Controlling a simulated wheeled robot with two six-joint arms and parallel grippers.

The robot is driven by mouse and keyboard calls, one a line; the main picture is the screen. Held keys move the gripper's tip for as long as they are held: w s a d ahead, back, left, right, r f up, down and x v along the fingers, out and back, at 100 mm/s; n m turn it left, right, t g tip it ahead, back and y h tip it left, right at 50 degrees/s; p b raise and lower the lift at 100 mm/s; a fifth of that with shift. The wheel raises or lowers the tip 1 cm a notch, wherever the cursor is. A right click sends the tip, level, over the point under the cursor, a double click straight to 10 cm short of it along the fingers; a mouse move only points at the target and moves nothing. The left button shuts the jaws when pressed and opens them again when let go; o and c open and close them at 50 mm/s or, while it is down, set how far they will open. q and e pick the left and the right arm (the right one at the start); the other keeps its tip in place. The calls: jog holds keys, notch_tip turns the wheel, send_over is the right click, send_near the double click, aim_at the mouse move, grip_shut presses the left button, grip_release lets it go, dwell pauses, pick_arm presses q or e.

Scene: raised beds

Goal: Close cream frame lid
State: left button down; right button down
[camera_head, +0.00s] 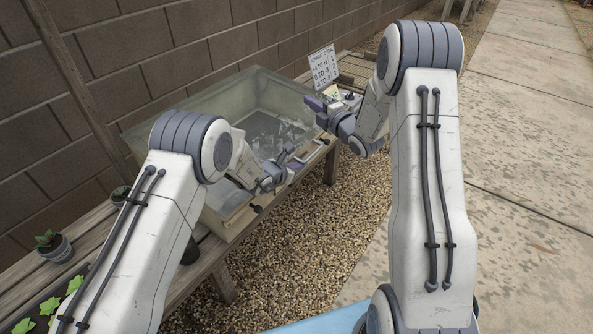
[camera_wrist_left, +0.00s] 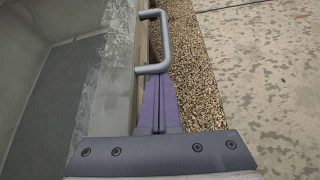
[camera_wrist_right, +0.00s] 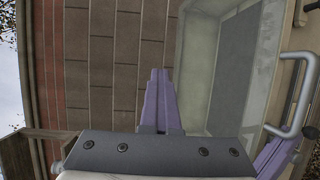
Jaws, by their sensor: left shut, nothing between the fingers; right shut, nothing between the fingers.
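The cream frame (camera_head: 226,217) is a box on the wooden bench with a pale lower front and cloudy, see-through panes. A greenish pane (camera_head: 185,101) spans its wall side; I cannot tell the lid's exact angle. A grey bar handle (camera_wrist_left: 164,42) is on the frame's front side and also shows in the right wrist view (camera_wrist_right: 306,98). My left gripper (camera_head: 296,168) is shut and empty, its purple fingertips just short of the handle's near end in the left wrist view (camera_wrist_left: 158,78). My right gripper (camera_head: 313,103) is shut and empty by the frame's far right corner, pointing towards the wall.
A block wall (camera_head: 150,65) runs behind the bench. A white sign (camera_head: 322,67) stands past the frame's far end. A potted plant (camera_head: 55,246) and green seedlings (camera_head: 50,305) are at the near left. Gravel (camera_head: 290,255) and paving (camera_head: 520,200) lie clear in front.

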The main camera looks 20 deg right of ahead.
pick_arm(q)
jog(key=shift+d+r, duration=0.15)
jog(key=shift+r, duration=0.5)
pick_arm(e)
jog(key=c, duration=1.5)
grip_release()
jog(key=o, duration=0.6)
pick_arm(q)
jog(key=shift+r, duration=0.1)
